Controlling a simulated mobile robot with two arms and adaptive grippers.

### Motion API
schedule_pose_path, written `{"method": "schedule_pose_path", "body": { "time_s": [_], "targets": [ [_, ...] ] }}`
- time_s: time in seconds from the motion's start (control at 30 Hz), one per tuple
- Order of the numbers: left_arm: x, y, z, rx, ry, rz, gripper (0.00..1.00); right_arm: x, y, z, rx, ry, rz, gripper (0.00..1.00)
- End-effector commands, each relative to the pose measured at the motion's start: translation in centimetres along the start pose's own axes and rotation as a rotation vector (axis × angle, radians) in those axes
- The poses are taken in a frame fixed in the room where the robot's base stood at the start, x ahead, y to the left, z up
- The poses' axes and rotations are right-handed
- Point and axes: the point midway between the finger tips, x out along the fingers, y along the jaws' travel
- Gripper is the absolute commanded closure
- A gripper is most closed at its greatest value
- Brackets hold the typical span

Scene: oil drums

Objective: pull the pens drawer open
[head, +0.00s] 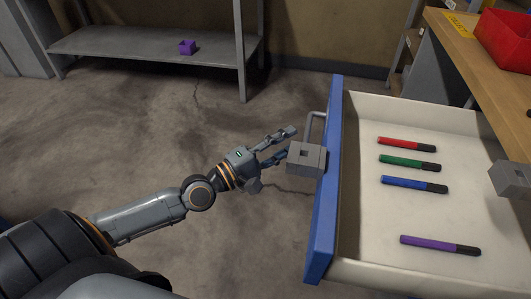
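The pens drawer (324,200) has a blue front and a pale inside, and it stands pulled well out from the workbench. Four-sided and shallow, it holds a red pen (395,143), a green pen (398,160), a blue pen (403,181) and a purple pen (428,242), all with dark ends. A grey bar handle (310,125) is on the blue front, partly hidden by a grey block. My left gripper (288,144) is open, its fingers apart, just left of the handle; it seems empty. My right gripper is not in view.
A wooden bench top (462,50) with a red bin (504,38) is at the upper right. A grey block (305,159) sits by the drawer front, another (510,179) at the right edge. The floor left is clear.

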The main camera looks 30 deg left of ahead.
Motion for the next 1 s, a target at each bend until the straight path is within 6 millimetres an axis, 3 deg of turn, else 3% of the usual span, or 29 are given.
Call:
{"method": "schedule_pose_path", "body": {
  "time_s": [0.2, 0.4, 1.0],
  "targets": [
    [-3.1, -0.2, 0.0, 0.0, -0.002, -0.009, 0.64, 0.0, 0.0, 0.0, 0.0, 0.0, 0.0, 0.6],
    [-4.9, -0.1, 0.0, -0.002, 0.0, -0.004, 0.64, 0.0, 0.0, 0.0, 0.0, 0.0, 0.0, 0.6],
    [-5.5, 0.0, 0.0, -0.003, 0.0, -0.001, 0.64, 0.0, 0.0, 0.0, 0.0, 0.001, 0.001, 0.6]
  ]
}}
